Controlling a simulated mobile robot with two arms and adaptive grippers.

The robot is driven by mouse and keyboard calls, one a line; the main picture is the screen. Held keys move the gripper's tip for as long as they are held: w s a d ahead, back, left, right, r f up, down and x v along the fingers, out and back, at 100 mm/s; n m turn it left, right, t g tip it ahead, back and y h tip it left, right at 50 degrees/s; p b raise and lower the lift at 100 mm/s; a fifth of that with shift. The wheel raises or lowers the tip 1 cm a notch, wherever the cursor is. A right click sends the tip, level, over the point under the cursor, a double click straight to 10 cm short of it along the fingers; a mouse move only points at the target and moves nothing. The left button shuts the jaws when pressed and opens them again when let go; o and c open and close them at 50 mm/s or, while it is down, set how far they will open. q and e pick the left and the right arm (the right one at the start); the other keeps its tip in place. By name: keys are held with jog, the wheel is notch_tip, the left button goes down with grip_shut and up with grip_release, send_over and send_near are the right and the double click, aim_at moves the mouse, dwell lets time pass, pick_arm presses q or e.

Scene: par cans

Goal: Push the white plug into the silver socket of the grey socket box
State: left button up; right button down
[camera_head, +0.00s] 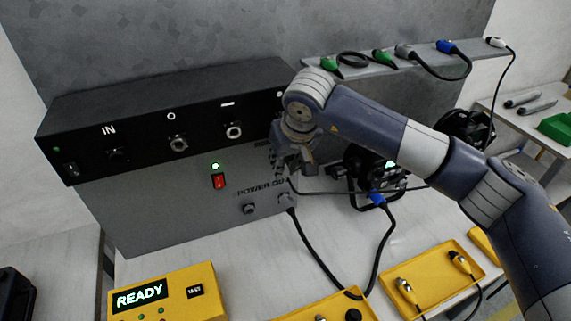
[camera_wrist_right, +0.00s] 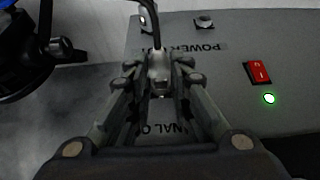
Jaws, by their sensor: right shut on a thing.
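The grey socket box (camera_head: 160,225) stands on the bench below a black panel, with a red switch and a lit green lamp on its front. My right gripper (camera_head: 290,172) is at the right part of this front. In the right wrist view the gripper (camera_wrist_right: 160,85) is shut on the white plug (camera_wrist_right: 158,62), whose dark cable runs up the picture. The fingers cover part of a label on the box front. The silver socket at the plug is mostly hidden by plug and fingers, and I cannot tell how deep the plug sits. My left gripper is not in view.
The black panel (camera_head: 200,105) has several round sockets. A shelf (camera_head: 410,58) holds green, grey, blue and white plugs. A cable with a blue plug (camera_head: 377,199) loops right of the box. Yellow trays (camera_head: 432,278) and a READY box (camera_head: 165,290) stand in front.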

jog(key=shift+w, duration=0.2)
jog(key=c, duration=1.4)
grip_release()
jog(key=shift+o, duration=0.2)
